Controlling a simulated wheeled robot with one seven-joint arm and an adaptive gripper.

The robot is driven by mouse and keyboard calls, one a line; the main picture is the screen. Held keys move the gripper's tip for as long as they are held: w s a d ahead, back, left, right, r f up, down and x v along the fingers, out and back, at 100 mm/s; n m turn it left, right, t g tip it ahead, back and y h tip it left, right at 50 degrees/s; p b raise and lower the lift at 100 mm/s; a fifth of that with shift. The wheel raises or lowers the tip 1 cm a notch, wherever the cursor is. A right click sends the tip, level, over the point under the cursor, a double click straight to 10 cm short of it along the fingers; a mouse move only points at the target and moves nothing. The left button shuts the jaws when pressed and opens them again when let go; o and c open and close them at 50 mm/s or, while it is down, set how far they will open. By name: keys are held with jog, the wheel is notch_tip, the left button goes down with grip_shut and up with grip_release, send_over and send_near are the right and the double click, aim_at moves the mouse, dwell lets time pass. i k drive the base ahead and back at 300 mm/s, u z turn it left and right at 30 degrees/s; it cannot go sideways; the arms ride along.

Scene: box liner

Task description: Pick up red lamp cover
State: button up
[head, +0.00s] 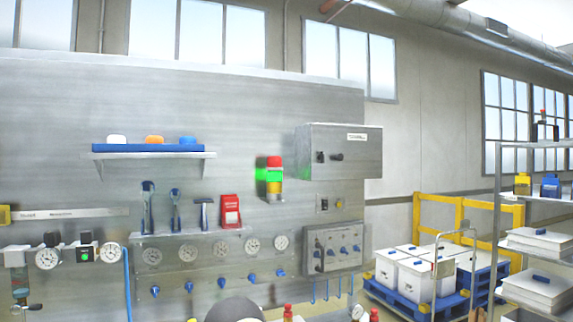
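A red lamp cover (275,161) sits on top of a small stack light fixed to the grey metal wall panel, near the middle of the view. Below it is a bright green section (268,175), with an amber section (275,186) under that. My gripper cannot be made out in the head view. A dark grey rounded shape shows at the bottom edge; I cannot tell what it is.
A blue-edged shelf (150,148) left of the lamp holds white, orange and blue caps. A grey box (340,150) juts out to the right. Tools and a red box (230,210) stand on a ledge below. Gauges and blue valves line the panel.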

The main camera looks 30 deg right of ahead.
aim_at(272, 161)
jog(key=k, duration=0.15)
jog(key=z, duration=0.9)
